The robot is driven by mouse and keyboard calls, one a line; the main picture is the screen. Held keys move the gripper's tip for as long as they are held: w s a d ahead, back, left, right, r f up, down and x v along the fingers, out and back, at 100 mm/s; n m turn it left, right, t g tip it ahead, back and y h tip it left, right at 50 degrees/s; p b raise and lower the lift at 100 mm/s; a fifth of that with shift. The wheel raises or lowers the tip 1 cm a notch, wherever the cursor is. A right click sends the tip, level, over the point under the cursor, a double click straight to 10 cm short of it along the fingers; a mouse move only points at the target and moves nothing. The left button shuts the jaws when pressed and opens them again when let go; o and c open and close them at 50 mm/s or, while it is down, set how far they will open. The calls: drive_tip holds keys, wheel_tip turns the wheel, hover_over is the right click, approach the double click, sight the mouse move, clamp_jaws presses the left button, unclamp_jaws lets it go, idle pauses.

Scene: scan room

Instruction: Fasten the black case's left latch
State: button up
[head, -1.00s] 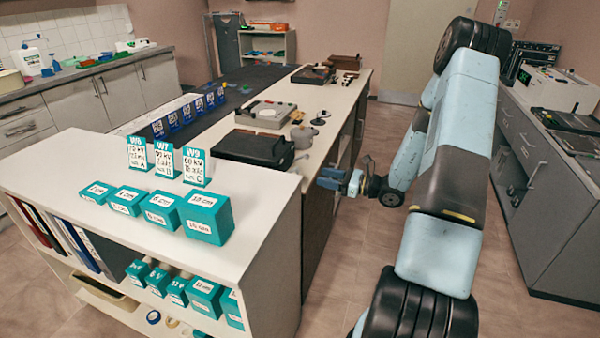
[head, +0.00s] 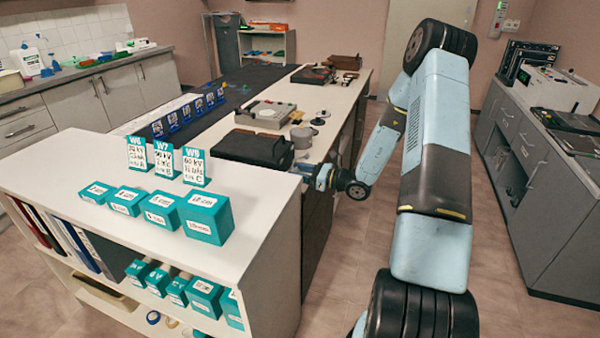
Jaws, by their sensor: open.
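The black case (head: 250,148) lies on the white worktop, near the worktop's right edge and behind the teal blocks. It looks closed; its latches are too small to make out. My gripper (head: 303,172) is open and empty, at the right front corner of the case and close to it. Whether it touches the case I cannot tell. The gripper points left, and its fingers are small and partly blurred together.
Teal blocks (head: 205,217) and upright teal-and-white cards (head: 165,160) stand on the near shelf top (head: 60,180). A grey device (head: 265,114) and a round grey item (head: 302,136) lie behind the case. The floor (head: 345,270) is clear. A grey cabinet (head: 540,220) stands right.

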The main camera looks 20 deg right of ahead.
drive_tip(key=shift+c, duration=0.5)
clamp_jaws()
drive_tip(key=shift+d, duration=0.2)
drive_tip(key=shift+a+r+h, duration=0.3)
drive_tip(key=shift+w+a+r+g+h, duration=0.2)
drive_tip(key=shift+r+g+h, duration=0.1)
drive_tip(key=shift+g+h, duration=0.25)
drive_tip(key=shift+w+a+r+g+h, duration=0.1)
drive_tip(key=shift+a+r+g+h, duration=0.15)
drive_tip(key=shift+g+h, duration=0.25)
drive_tip(key=shift+w+a+r+g+h, duration=0.15)
drive_tip(key=shift+a+r+g+h, duration=0.1)
drive_tip(key=shift+g+h, duration=0.25)
drive_tip(key=shift+w+a+r+g+h, duration=0.1)
drive_tip(key=shift+a+r+g+h, duration=0.15)
drive_tip(key=shift+h, duration=0.4)
drive_tip(key=shift+f, duration=0.1)
